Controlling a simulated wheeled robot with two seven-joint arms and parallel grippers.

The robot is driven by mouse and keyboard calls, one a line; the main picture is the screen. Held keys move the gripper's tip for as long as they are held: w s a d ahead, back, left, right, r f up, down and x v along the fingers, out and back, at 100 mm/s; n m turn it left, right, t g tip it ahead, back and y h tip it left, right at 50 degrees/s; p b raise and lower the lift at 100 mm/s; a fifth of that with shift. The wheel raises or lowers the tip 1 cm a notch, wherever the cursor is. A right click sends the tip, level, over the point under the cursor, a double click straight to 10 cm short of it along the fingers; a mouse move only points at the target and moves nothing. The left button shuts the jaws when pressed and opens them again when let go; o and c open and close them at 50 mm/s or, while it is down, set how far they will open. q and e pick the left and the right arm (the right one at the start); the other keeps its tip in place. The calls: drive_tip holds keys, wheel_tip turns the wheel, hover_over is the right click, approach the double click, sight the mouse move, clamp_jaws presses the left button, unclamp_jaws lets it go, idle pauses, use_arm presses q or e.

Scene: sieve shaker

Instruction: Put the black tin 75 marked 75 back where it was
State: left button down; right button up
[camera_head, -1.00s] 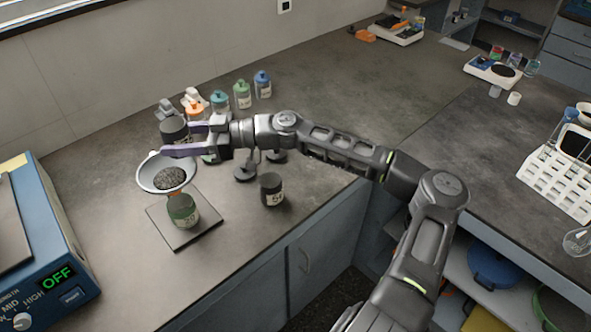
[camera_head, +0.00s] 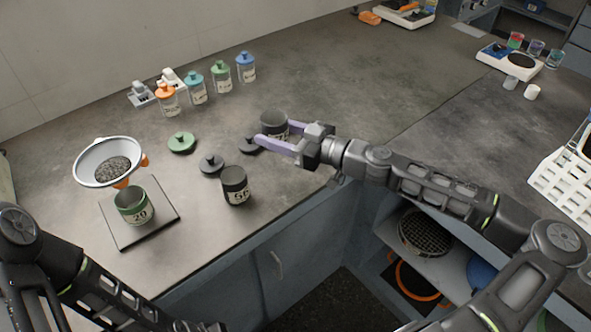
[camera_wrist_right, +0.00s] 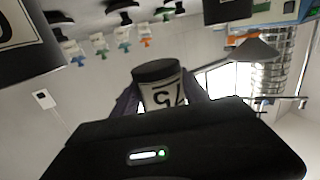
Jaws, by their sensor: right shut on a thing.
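My right gripper (camera_head: 276,136) is shut on the black tin 75 (camera_head: 274,123), with its pale purple fingers along the tin's sides. The tin looks about upright, over the counter's front right part. I cannot tell whether its base touches the counter. In the right wrist view the tin (camera_wrist_right: 160,88) shows a white label reading 75, and part of it is hidden by the wrist housing. A dark lid (camera_head: 251,146) lies on the counter just left of the gripper. My left arm shows at the lower left, with its gripper out of view.
A black tin (camera_head: 236,188) and another dark lid (camera_head: 211,164) stand left of the gripper. A green tin marked 20 (camera_head: 136,207) is on a square plate (camera_head: 160,228), near a funnel-like bowl (camera_head: 92,158) of dark grains. Several lidded bottles (camera_head: 221,83) stand behind.

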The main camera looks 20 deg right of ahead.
drive_tip(key=shift+a, duration=0.1)
hover_over(277, 172)
drive_tip(key=shift+f, duration=3.1)
wheel_tip(277, 172, down, 4)
drive_tip(key=shift+r, duration=0.15)
drive_tip(key=shift+f, duration=0.25)
drive_tip(key=o, duration=1.4)
drive_tip(key=shift+r, duration=0.1)
